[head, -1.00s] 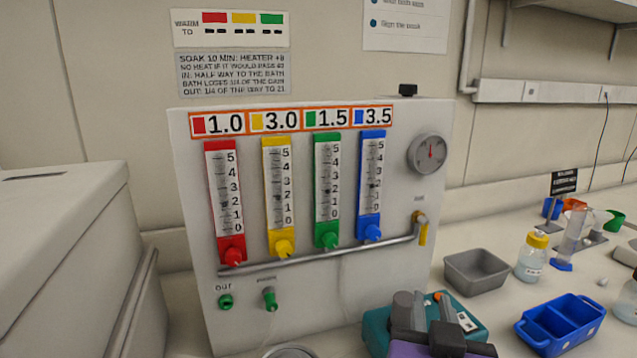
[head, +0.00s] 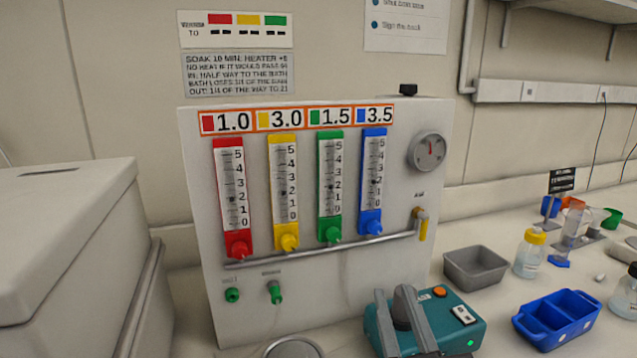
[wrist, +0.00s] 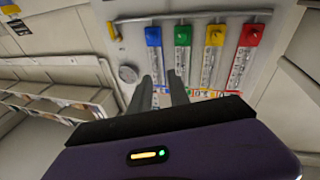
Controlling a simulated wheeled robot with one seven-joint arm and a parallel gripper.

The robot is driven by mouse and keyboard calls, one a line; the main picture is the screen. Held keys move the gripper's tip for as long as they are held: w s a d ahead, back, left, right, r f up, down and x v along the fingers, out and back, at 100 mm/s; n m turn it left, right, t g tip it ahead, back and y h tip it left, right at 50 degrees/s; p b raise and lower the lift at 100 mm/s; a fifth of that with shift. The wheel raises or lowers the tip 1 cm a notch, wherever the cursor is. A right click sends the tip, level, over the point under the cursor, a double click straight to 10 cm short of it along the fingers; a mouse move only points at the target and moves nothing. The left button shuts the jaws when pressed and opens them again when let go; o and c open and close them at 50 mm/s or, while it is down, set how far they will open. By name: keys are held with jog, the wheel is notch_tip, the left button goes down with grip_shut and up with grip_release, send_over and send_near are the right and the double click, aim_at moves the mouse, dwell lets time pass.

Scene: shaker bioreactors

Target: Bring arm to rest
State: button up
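My gripper (head: 392,291) shows at the bottom of the head view as two grey fingers in front of the teal device (head: 462,318). In the wrist view my gripper (wrist: 160,75) has its two fingers apart, with nothing visible between them. Its purple body fills the bottom of that view. The fingers point toward the white panel (head: 310,275), which appears upside down in the wrist view (wrist: 205,42). I cannot tell from these frames whether the fingers touch the teal device.
The panel carries red (head: 231,200), yellow (head: 283,195), green (head: 330,190) and blue (head: 373,185) flow tubes and a round gauge (head: 427,151). A grey tray (head: 475,268), yellow-capped bottle (head: 530,252) and blue tray (head: 556,320) stand right. A white box (head: 65,240) stands left.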

jog(key=s+d+f+g, duration=0.1)
jog(key=s+d+f, duration=0.2)
jog(key=s+f, duration=0.4)
jog(key=s+d+f+m+g, duration=0.1)
jog(key=s+d+f+g, duration=0.1)
jog(key=s+f, duration=0.6)
jog(key=s+d+f+m+g+h, duration=0.1)
jog(key=s+d+f, duration=0.4)
jog(key=s, duration=1.3)
notch_tip(320, 180, down, 3)
jog(key=shift+r+g, duration=0.1)
jog(key=shift+g, duration=0.5)
